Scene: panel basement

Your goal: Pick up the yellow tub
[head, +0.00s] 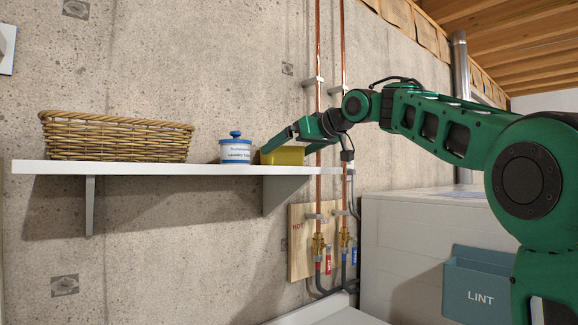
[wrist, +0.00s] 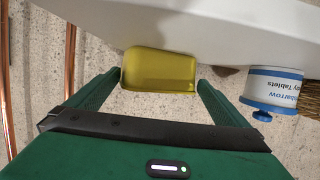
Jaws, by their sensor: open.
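The yellow tub (head: 284,156) stands at the right end of the white wall shelf (head: 130,168) in the head view. In the wrist view the yellow tub (wrist: 160,70) lies ahead, between the two fingers' lines. My gripper (head: 278,143) reaches in from the right at the tub in the head view, covering part of it. In the wrist view my gripper (wrist: 160,82) is open, with a green finger on each side of the tub. I cannot tell whether either finger touches it.
A white and blue laundry tablets jar (head: 235,149) stands on the shelf just left of the tub. A wicker basket (head: 115,137) sits farther left. Copper pipes (head: 318,100) run up the wall right of the tub. A teal lint bin (head: 481,283) hangs at lower right.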

